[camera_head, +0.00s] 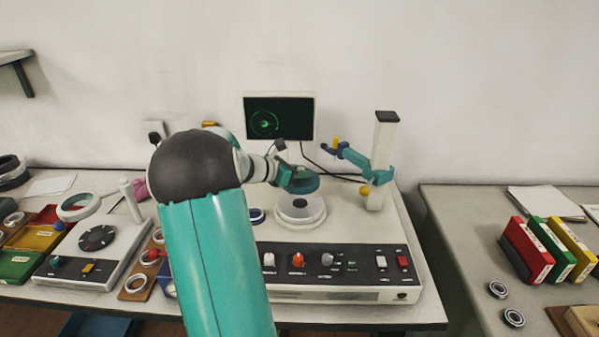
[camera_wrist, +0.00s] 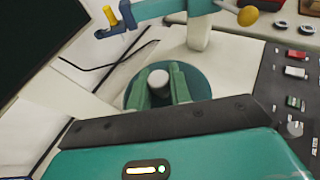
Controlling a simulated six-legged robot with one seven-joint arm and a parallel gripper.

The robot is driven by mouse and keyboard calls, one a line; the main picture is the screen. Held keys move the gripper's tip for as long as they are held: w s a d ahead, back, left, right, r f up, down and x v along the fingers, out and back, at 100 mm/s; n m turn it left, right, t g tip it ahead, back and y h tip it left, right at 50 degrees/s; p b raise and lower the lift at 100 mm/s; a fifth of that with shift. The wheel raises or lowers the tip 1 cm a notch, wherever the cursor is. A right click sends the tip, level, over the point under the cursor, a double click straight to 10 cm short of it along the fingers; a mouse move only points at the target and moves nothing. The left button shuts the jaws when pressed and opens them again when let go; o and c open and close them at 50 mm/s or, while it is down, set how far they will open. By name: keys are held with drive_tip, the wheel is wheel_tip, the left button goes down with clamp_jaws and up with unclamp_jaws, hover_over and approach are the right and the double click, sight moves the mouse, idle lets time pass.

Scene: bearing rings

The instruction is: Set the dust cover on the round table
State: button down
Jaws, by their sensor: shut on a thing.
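The dust cover (camera_wrist: 198,83) is a dark teal disc with a pale round knob. In the wrist view my gripper (camera_wrist: 159,88) is shut on the knob, with a green finger on either side. The round table (camera_head: 301,210) is a pale disc on the measuring machine. The cover is just above it, with a small gap showing between them. In the wrist view the cover and my gripper hide the round table.
A teal side arm on a white post (camera_head: 382,160) stands close on the right. A monitor (camera_head: 280,117) stands behind. The control panel (camera_head: 335,265) is in front. A dark ring (camera_head: 256,216) lies left of the round table. Folders (camera_head: 527,250) stand on the right bench.

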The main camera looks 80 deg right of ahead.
drive_tip(key=shift+a+f, duration=0.15)
drive_tip(key=shift+f, duration=0.35)
drive_tip(key=shift+w+f, duration=0.1)
drive_tip(key=shift+f, duration=2.2)
drive_tip(key=shift+f, duration=0.75)
drive_tip(key=c, duration=1.2)
unclamp_jaws()
drive_tip(key=v, duration=1.3)
drive_tip(key=shift+w+a+r, duration=0.15)
drive_tip(key=shift+w+a, duration=0.05)
drive_tip(key=shift+a, duration=0.1)
